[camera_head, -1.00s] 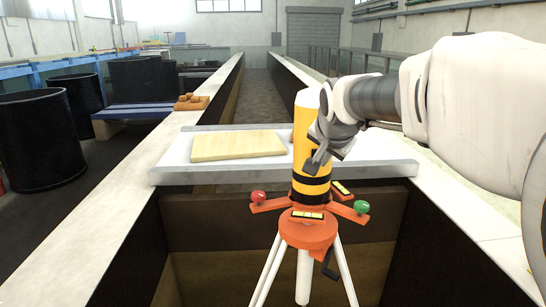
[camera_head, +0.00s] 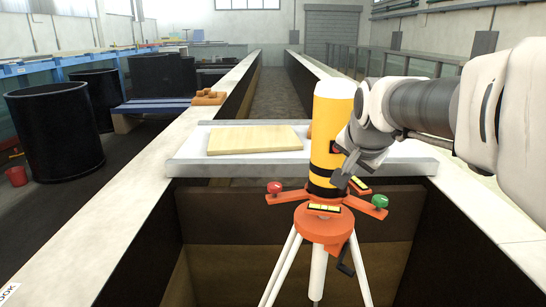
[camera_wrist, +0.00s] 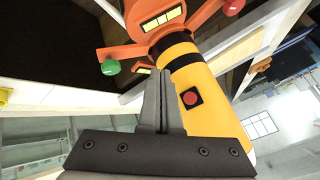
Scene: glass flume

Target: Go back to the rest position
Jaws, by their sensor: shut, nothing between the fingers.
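My gripper (camera_head: 352,183) is in front of the right side of a yellow cylinder with black bands and a white top (camera_head: 328,130). The cylinder stands upright on an orange tripod head (camera_head: 325,228) with white legs. In the wrist view my gripper (camera_wrist: 160,75) has its two fingers together with nothing between them. The cylinder (camera_wrist: 185,70) fills the space just behind and to the right of the fingers, with a red button on its side. I cannot tell whether the fingers touch it. My arm reaches in from the right.
A pale board (camera_head: 255,139) lies on a white shelf with a grey rim (camera_head: 230,168) across the flume. The tripod head carries a red knob (camera_head: 274,187) and a green knob (camera_head: 380,201) on side arms. Black tubs (camera_head: 55,135) stand on the left. The flume walls run into the distance.

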